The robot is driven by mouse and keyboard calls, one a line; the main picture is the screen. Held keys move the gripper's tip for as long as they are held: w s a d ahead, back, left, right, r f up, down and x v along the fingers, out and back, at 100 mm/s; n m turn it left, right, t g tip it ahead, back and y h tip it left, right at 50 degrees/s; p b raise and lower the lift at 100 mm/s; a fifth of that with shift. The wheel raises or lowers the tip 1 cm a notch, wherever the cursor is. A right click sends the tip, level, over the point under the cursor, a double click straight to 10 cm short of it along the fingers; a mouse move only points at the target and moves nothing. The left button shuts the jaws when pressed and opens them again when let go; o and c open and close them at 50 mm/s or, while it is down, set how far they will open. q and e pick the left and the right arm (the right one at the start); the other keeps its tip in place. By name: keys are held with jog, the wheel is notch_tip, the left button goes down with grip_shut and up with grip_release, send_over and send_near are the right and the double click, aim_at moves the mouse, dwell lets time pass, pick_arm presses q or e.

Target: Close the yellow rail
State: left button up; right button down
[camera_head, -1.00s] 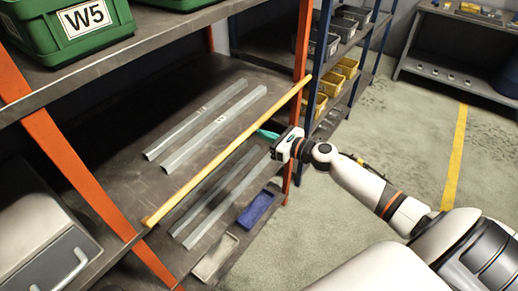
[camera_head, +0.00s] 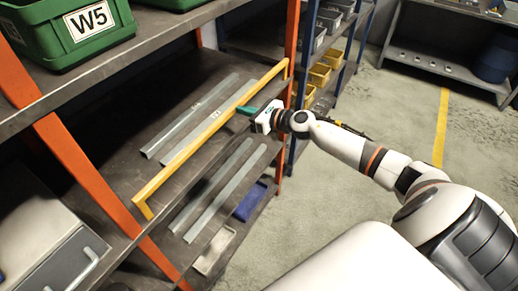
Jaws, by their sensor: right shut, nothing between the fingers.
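The yellow rail (camera_head: 205,137) runs diagonally across the front of the middle shelf, between the near orange post (camera_head: 72,155) and the far one. A short bent leg shows at each end, and its long bar sits inward of the posts, over the shelf. My right gripper (camera_head: 243,112) is shut and empty, with its teal fingertips at the far half of the rail. They look against it or very close, though I cannot tell if they touch. My left gripper is not in view.
A green W5 bin (camera_head: 55,45) stands above. The floor (camera_head: 300,225) at right is open.

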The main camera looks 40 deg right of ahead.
jog(key=shift+w+r, duration=0.1)
jog(key=shift+w, duration=0.2)
jog(key=shift+r, duration=0.1)
dwell(0.3)
